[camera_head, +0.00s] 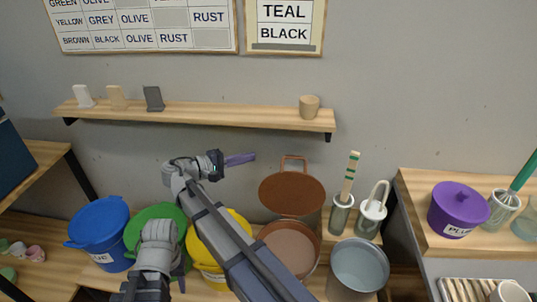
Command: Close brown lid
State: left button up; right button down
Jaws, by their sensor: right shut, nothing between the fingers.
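The brown lid (292,194) stands raised behind the brown bucket (290,250), with its handle at the top, so the bucket is open. My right gripper (248,158) is shut and empty. In the picture, it is to the left of the lid and slightly above it, apart from it. Its arm crosses in front of the yellow bucket. My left gripper (179,272) is low at the left, in front of the green bucket, and its fingers are too unclear to read.
A blue bucket (100,232), a green bucket (150,217) and a yellow bucket (238,222) stand left of the brown one. A grey open bucket (358,267) and tool holders (370,217) are to its right. A wall shelf (215,114) hangs above.

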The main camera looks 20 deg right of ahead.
jog(key=w+d+f+b, duration=0.1)
jog(key=d+f+b, duration=0.1)
jog(key=d, duration=0.8)
jog(key=shift+s+a+r+p, duration=0.2)
jog(key=shift+s+r+p, duration=0.05)
jog(key=shift+s, duration=0.4)
jog(key=shift+s+a+r+p, duration=0.15)
jog(key=shift+s+r+p, duration=0.1)
jog(key=shift+s, duration=0.35)
jog(key=shift+s+a+r+p, duration=0.2)
jog(key=shift+s+p, duration=0.05)
jog(key=shift+s, duration=0.4)
